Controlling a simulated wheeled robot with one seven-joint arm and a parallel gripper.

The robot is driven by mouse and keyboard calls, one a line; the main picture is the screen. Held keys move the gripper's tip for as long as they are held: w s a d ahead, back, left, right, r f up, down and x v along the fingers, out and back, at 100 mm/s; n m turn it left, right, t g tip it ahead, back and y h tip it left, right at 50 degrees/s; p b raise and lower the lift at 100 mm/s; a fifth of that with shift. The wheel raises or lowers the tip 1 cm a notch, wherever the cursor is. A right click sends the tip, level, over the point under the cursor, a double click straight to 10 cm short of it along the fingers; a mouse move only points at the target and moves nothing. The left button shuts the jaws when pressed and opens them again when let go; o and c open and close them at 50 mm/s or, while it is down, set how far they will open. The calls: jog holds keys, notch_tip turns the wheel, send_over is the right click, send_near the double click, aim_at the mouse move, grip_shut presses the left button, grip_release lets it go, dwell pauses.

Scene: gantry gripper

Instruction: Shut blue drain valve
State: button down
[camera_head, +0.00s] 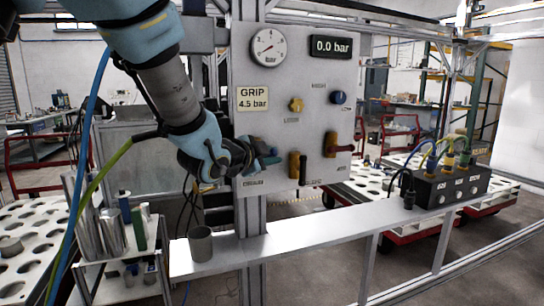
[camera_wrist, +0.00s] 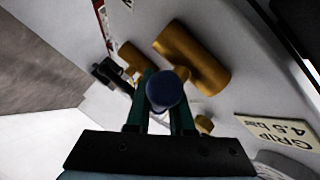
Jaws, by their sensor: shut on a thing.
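The blue drain valve's handle (camera_wrist: 166,90) shows end-on as a dark blue round shape between my fingers in the wrist view. My gripper (camera_head: 262,162) is at the lower left of the grey panel in the head view, shut on this handle. Its green fingers also show in the wrist view (camera_wrist: 163,108), one on each side of the handle. In the head view, my gripper hides most of the valve, so the handle's angle is hard to tell. A brass valve body (camera_wrist: 192,57) shows close beside the handle in the wrist view.
A grey cup (camera_head: 201,245) stands below.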

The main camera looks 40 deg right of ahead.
jog(key=shift+a+f+m+y+p, duration=0.1)
jog(key=shift+f+m+y+p, duration=0.35)
jog(key=shift+m+y+p, duration=0.55)
jog(key=shift+n, duration=0.3)
jog(key=c, duration=1.1)
grip_release()
jog(key=b+v, duration=0.2)
jog(key=v, duration=0.8)
jog(key=shift+s+a+r+b, duration=0.15)
jog(key=shift+a+r+b, duration=0.15)
jog(key=shift+r+b, duration=0.1)
jog(key=shift+f, duration=0.1)
